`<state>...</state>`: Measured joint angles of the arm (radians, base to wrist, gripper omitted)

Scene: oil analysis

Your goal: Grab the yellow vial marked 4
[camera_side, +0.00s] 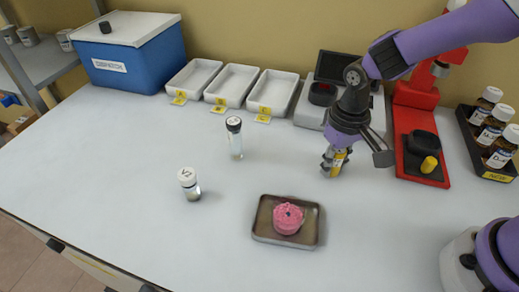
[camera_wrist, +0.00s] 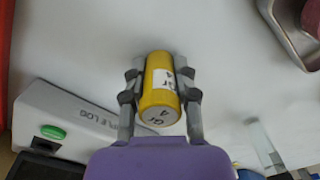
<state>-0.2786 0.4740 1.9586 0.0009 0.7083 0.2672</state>
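The yellow vial (camera_wrist: 160,82) stands between the fingers of my gripper (camera_wrist: 160,92) in the wrist view. In the side view my gripper (camera_side: 335,162) points down at the table, and part of the yellow vial (camera_side: 340,157) shows between the fingers. Its base is at or just above the table; I cannot tell which.
A dark-capped clear vial (camera_side: 235,143) and a white-capped vial (camera_side: 190,184) stand to the left. A metal tray (camera_side: 262,232) holds a pink item. A red stand (camera_side: 430,170) is close on the right. White trays (camera_side: 230,85) and a grey device (camera_side: 312,113) stand behind.

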